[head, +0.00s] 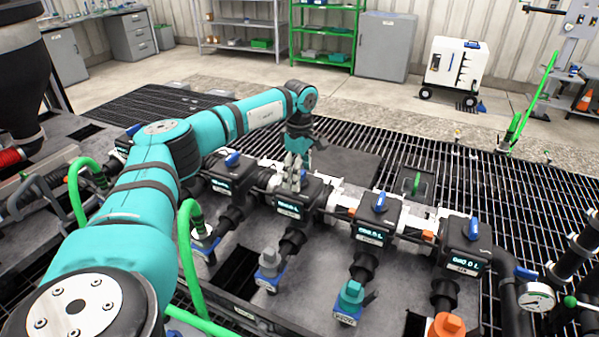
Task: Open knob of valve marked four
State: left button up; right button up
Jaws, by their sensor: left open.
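A row of black valve units with lit displays runs across the manifold. Blue knobs show on the left unit (233,159), the unit right of centre (380,201) and the far-right unit (474,229). Their labels are too small to read, so I cannot tell which is marked four. My left gripper (293,182) is open and points down over the centre unit (303,205). Its fingers hide that unit's knob, and I cannot tell whether they touch it. My right gripper is not in view.
Grey (270,258), teal (351,294) and orange (447,327) fittings stand in front of the valves. Green hoses (188,262) rise at the left. A pressure gauge (537,296) and black pipes are at right. Dark grating surrounds the manifold.

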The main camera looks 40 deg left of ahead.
pick_arm(q)
jog(key=shift+c, duration=0.4)
jog(key=c, duration=1.1)
jog(key=n+p, duration=0.2)
jog(key=n, duration=0.1)
jog(key=shift+r, duration=0.15)
jog(key=n+p, duration=0.3)
jog(key=n, duration=0.1)
jog(key=shift+n, duration=0.4)
jog(key=n+p, duration=0.2)
jog(key=n, duration=0.3)
jog(key=shift+n+p, duration=0.9)
jog(key=shift+n, duration=1.6)
